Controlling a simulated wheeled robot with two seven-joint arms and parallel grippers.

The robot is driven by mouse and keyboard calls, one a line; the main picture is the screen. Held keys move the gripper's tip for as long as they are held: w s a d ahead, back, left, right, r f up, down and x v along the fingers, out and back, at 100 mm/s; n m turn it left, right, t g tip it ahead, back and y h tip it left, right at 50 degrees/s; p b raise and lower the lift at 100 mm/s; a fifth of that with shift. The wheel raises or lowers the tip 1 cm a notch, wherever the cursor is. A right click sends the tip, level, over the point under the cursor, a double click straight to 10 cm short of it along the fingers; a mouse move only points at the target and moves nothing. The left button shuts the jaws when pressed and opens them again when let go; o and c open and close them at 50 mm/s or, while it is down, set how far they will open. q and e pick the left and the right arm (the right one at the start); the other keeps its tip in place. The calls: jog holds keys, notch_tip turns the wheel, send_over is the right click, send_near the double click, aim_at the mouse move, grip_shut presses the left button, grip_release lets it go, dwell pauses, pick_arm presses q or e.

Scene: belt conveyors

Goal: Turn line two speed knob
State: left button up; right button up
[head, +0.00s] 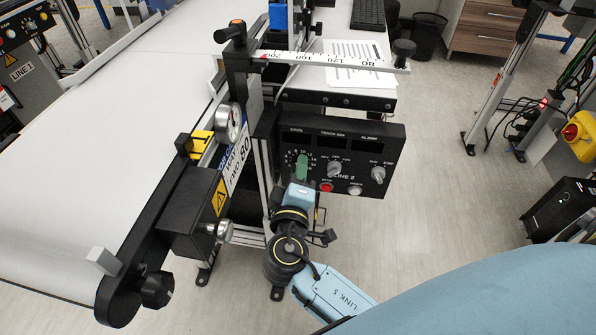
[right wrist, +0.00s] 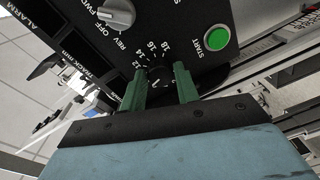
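The black LINE 2 control panel (head: 347,137) stands beside the belt in the middle of the head view. My right gripper (head: 302,165) is at the panel's left part, over a dial with a white number scale. In the right wrist view its two green fingers (right wrist: 161,88) stand apart, one on each side of the dial's dark centre (right wrist: 161,73). Scale numbers 12 to 18 show beyond the fingertips. The knob is hard to make out between the fingers, and contact cannot be told. My left gripper is not in view.
Two grey selector knobs (head: 335,169) (head: 378,174) and a red button (head: 326,187) sit right of the gripper. A green START button (right wrist: 217,36) is close by in the wrist view. A ruler arm (head: 335,60) lies above the panel. A white belt (head: 90,150) runs left.

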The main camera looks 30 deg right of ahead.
jog(key=o, duration=0.4)
jog(key=shift+c, duration=0.2)
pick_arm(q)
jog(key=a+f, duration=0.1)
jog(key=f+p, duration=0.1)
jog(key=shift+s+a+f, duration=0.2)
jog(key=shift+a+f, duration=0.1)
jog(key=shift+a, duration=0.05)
pick_arm(e)
jog(key=v, duration=1.3)
jog(key=shift+s, duration=0.15)
jog(key=shift+a, duration=0.1)
